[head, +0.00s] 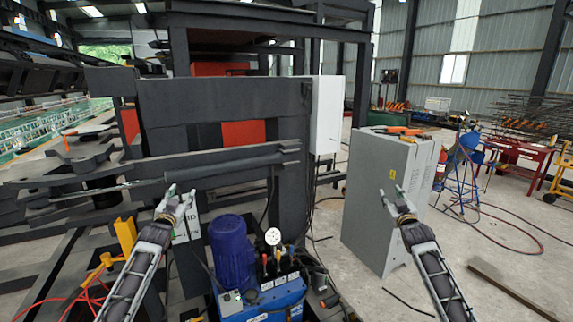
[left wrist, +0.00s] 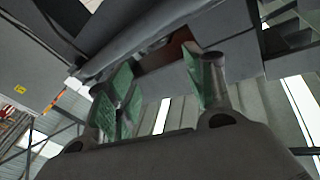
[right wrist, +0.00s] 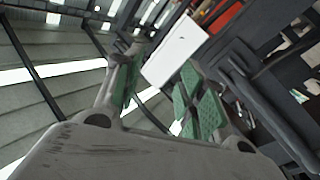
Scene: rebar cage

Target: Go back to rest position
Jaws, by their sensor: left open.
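My left gripper (head: 179,197) is raised in front of the dark steel frame, left of the middle in the head view. Its fingers with green pads stand apart in the left wrist view (left wrist: 160,85), with nothing between them. My right gripper (head: 396,196) is raised in front of the grey cabinet in the head view. Its green-padded fingers stand apart in the right wrist view (right wrist: 155,85), and it is empty.
A grey cabinet (head: 375,220) with orange tools on top stands right of the middle. A blue motor (head: 232,252) and pump unit sit low in front. The dark machine frame (head: 220,100) fills the left and middle. Open floor with hoses (head: 500,235) lies at right.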

